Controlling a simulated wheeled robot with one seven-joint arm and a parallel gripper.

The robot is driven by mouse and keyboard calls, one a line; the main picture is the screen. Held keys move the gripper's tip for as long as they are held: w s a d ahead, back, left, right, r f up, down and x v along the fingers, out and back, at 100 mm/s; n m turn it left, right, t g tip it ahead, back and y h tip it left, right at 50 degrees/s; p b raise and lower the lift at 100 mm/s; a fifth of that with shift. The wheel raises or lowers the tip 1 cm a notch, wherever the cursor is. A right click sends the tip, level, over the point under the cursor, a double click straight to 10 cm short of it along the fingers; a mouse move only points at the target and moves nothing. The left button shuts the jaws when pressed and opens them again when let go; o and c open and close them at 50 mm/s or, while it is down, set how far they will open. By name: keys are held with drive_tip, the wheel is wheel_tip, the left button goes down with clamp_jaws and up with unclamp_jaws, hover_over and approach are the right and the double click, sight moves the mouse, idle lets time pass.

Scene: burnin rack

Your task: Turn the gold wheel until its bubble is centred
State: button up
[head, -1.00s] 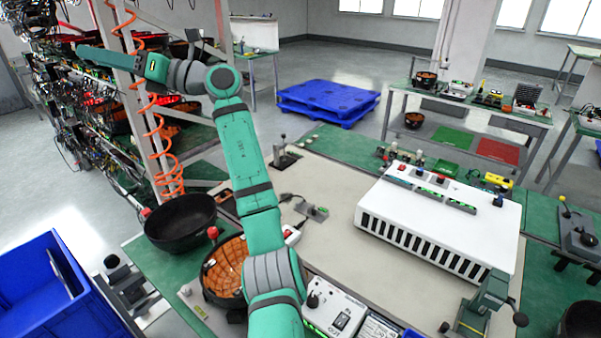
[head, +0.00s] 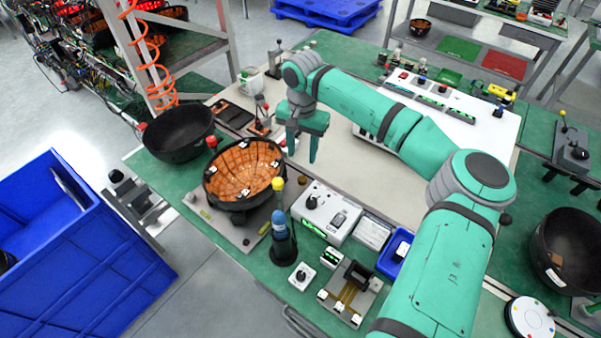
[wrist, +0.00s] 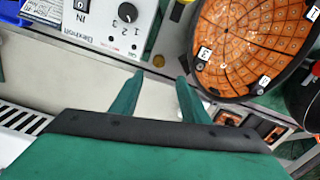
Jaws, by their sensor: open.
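A small gold-brown knob (head: 302,180), which looks like the gold wheel, sits at the right corner of the grey plate (head: 228,235) under the orange-lined bowl (head: 245,168). It also shows as a gold disc in the wrist view (wrist: 158,61), just beyond my fingertips. My gripper (head: 302,152) is open and empty, fingers pointing down, apart from the knob. In the wrist view its two spread fingers (wrist: 160,76) frame the space just short of it. Small yellow-green strips (head: 265,228) on the plate may be level vials; their bubbles are too small to read.
A white box with a dial (head: 325,213) stands close right of the knob. A yellow-topped post (head: 279,215) stands in front of the bowl. A black bowl (head: 178,132) sits to the left. Pale bench top is clear behind the knob.

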sight(302, 178)
wheel_tip(302, 178, down, 11)
drive_tip(key=shift+d+r, duration=0.1)
idle(0.4)
drive_tip(key=shift+c, duration=0.7)
clamp_jaws()
